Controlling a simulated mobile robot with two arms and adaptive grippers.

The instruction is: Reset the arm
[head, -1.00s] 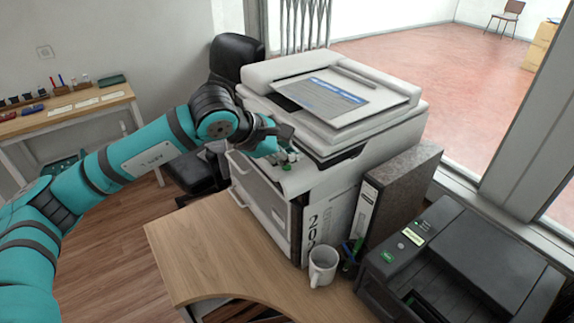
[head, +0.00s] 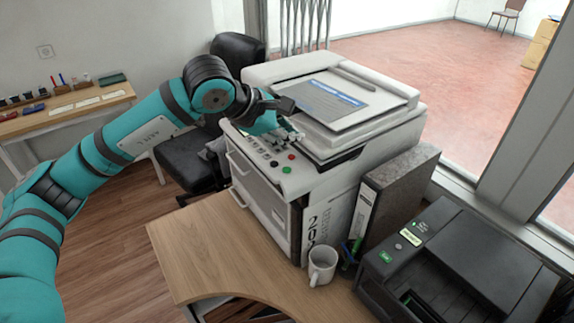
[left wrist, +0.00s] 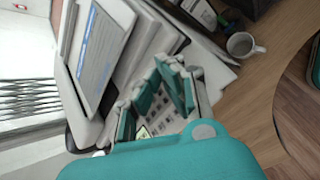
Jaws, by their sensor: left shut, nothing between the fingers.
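My left arm comes in from the left in the head view. Its gripper (head: 291,135) is shut and empty, over the control panel of the white copier (head: 300,180). The panel shows a green button (head: 286,169), a red button (head: 291,156) and several dark keys. In the left wrist view the teal and grey fingers (left wrist: 160,95) are in front of the copier (left wrist: 145,35), with part of the panel below them. I cannot tell whether the fingertips touch the copier. My right gripper is not in view.
A printed sheet (head: 322,101) lies on the copier's lid. On the wooden desk (head: 215,240) stand a white mug (head: 321,265), a grey binder (head: 398,190) and a black printer (head: 460,265). A black chair (head: 185,160) is behind my arm. Floor at the left is free.

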